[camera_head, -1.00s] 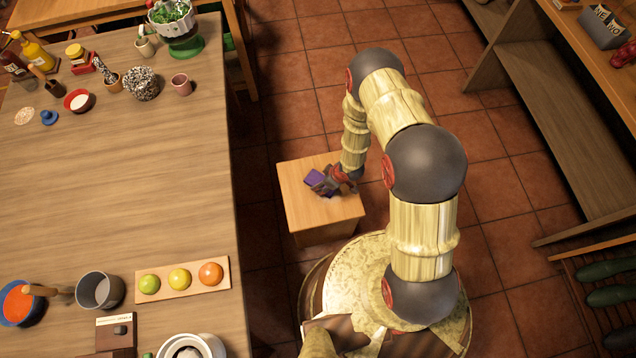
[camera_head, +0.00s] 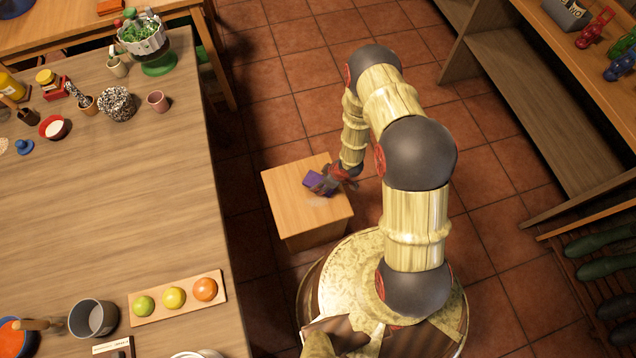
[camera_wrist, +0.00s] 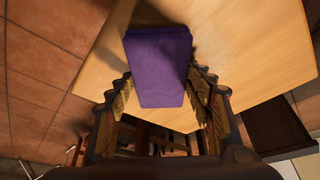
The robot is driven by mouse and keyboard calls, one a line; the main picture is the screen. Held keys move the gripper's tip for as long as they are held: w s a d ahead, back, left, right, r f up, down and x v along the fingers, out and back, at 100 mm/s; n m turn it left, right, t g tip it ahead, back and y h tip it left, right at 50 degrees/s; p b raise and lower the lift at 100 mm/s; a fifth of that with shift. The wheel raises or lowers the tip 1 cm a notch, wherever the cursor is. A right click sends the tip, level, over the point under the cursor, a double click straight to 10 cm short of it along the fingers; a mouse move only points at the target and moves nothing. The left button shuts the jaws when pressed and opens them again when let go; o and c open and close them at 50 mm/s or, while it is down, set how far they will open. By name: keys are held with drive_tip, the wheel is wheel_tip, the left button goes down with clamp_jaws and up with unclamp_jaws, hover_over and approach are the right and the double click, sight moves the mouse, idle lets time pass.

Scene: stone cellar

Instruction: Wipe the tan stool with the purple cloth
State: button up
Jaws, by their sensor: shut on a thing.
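The tan stool (camera_head: 296,213) stands on the floor beside the long table, with a square wooden top. A faint pale smudge shows on its top in the head view, in front of my gripper. My gripper (camera_head: 328,182) is over the right part of the stool top. It is shut on the purple cloth (camera_head: 318,180), a folded block. In the wrist view the cloth (camera_wrist: 160,65) sits between the two fingers, over the stool top (camera_wrist: 245,55). I cannot tell whether its underside touches the top.
The long table (camera_head: 120,220) on the left holds a fruit board (camera_head: 178,298), a grey pot (camera_head: 93,318), a pink cup (camera_head: 158,101) and several other items. A wooden shelf (camera_head: 530,90) stands at the right. Tiled floor is clear behind the stool.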

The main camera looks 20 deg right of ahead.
sight(330, 192)
drive_tip(key=shift+d+f, duration=0.1)
drive_tip(key=shift+d, duration=1.1)
drive_tip(key=shift+s, duration=1.25)
drive_tip(key=shift+a+r, duration=0.2)
drive_tip(key=shift+a, duration=1.7)
drive_tip(key=shift+a+f, duration=0.15)
drive_tip(key=shift+a, duration=1.5)
drive_tip(key=shift+s+a, duration=0.1)
drive_tip(key=shift+a, duration=1.7)
drive_tip(key=shift+s+a+b, duration=0.1)
drive_tip(key=shift+a+b, duration=0.4)
drive_tip(key=shift+a, duration=1.25)
drive_tip(key=shift+s+d, duration=0.1)
drive_tip(key=shift+s, duration=1.15)
drive_tip(key=shift+w+d+p, duration=0.15)
drive_tip(key=shift+d+p, duration=0.15)
drive_tip(key=shift+d, duration=1.4)
drive_tip(key=shift+w+d, duration=0.1)
drive_tip(key=shift+d, duration=3.5)
drive_tip(key=shift+w+d+f, duration=0.1)
drive_tip(key=shift+d, duration=1.65)
